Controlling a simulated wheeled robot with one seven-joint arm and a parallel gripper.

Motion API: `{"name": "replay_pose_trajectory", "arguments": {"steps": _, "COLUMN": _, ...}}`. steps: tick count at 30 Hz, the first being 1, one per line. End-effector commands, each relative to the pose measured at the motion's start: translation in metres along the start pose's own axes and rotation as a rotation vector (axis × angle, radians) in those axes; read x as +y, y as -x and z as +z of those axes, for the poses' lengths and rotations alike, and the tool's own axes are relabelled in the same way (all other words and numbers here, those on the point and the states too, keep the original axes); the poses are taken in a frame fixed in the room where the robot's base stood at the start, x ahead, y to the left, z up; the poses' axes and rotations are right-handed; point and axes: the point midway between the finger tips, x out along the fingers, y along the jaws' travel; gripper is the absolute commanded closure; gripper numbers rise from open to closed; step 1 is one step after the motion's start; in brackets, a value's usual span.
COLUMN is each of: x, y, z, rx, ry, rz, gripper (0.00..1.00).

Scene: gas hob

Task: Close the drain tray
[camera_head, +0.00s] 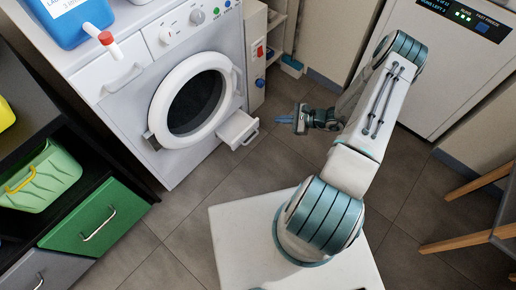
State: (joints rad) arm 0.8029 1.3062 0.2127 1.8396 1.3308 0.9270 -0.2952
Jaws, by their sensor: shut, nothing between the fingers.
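The drain tray (238,128) is a small white drawer low at the right front of the white washing machine (150,150). It stands pulled out, with a handle on its front. My gripper (284,120) is to the right of the tray's front, apart from it in the picture. Its fingers are together and point left toward the tray. Nothing shows between them. The machine's round door (193,100) looks shut, just above and left of the tray.
A blue jug (75,22) and a red-capped item (106,39) are on top of the machine. A green drawer (95,222) and a green basket (45,178) are at left. A wooden-legged piece (465,243) stands at right. The tiled floor before the tray is clear.

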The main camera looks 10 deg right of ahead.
Motion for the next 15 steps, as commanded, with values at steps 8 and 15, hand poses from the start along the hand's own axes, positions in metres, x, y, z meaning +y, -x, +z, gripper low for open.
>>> {"name": "replay_pose_trajectory", "arguments": {"steps": 8, "x": 0.068, "y": -0.055, "z": -0.137, "rx": -0.013, "ry": -0.318, "rz": -0.241, "gripper": 1.00}}
{"name": "replay_pose_trajectory", "arguments": {"steps": 15, "x": 0.105, "y": -0.081, "z": -0.191, "rx": -0.008, "ry": -0.478, "rz": -0.361, "gripper": 1.00}}
